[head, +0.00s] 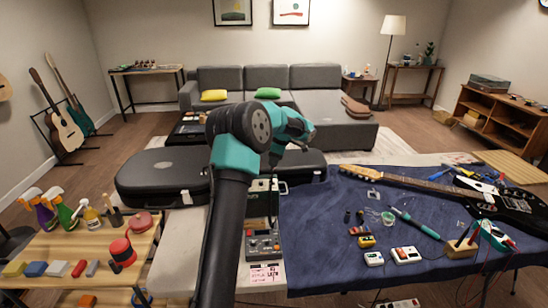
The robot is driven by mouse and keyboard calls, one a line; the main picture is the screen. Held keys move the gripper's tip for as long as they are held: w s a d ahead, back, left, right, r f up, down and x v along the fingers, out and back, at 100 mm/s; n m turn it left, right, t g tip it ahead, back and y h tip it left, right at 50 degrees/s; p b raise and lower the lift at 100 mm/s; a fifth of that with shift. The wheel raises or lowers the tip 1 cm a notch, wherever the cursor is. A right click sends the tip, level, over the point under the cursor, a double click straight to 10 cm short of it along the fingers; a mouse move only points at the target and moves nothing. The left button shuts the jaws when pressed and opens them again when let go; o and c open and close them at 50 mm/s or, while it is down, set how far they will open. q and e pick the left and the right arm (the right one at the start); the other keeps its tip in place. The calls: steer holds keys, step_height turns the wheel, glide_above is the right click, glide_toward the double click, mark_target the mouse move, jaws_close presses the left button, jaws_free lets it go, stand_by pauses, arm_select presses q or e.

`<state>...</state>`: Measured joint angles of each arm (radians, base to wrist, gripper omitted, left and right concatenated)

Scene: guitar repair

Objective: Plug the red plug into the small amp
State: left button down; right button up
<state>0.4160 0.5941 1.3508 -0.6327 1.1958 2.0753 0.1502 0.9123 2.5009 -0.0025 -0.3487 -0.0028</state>
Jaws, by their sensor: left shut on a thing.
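My left arm rises from the bottom middle and bends away at the top. I cannot make out the red plug anywhere in the head view. A small pale box-shaped unit (264,186), perhaps the small amp, stands behind my forearm at the middle of the bench and is partly covered. A grey unit with knobs (264,243) lies nearer, above a pink note. My right gripper is not in view.
A dark guitar (490,203) lies on the blue cloth (320,255) with several tools, small boxes and wires. A wooden side table (60,247) at left holds spray bottles, coloured blocks and red containers.

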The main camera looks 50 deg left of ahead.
arm_select(q)
steer(key=shift+f, duration=2.05)
steer(key=shift+f, duration=1.15)
stand_by(0.6)
steer(key=c, duration=1.1)
jaws_free()
steer(key=shift+o, duration=0.6)
steer(key=o, duration=0.3)
steer(key=shift+r, duration=0.1)
steer(key=shift+r, duration=3.9)
